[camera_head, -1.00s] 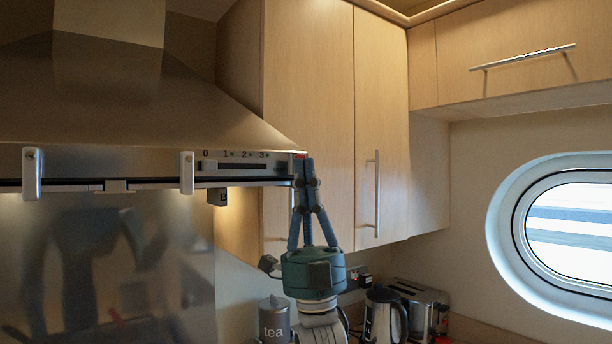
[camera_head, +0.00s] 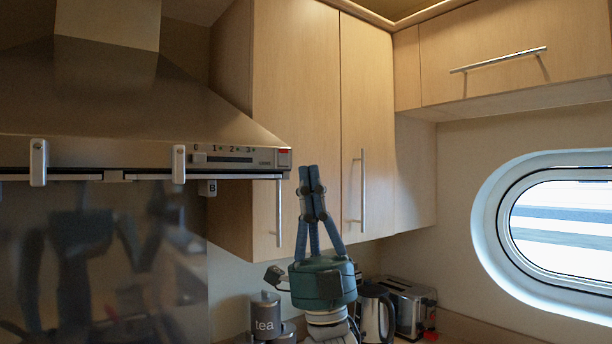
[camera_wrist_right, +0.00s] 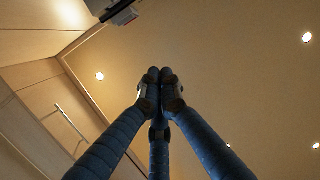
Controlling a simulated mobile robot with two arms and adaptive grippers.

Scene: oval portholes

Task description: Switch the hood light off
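The metal range hood (camera_head: 170,115) fills the left of the head view. Its front strip carries a slider switch (camera_head: 228,159) marked 0 to 3, with the knob near 0, and a small red switch (camera_head: 283,151) at the right end. The area under the hood looks unlit. My right gripper (camera_head: 309,172) points up with its fingers together and empty, just right of the hood's corner and apart from the red switch. In the right wrist view the fingertips (camera_wrist_right: 160,75) meet, and a dark piece, probably the hood's corner (camera_wrist_right: 118,10), shows at the top. My left gripper is out of view.
Wooden wall cupboards (camera_head: 300,110) with bar handles stand close behind and right of the gripper. A tea canister (camera_head: 265,318), a kettle (camera_head: 373,312) and a toaster (camera_head: 408,305) are below. An oval porthole (camera_head: 560,225) is on the right.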

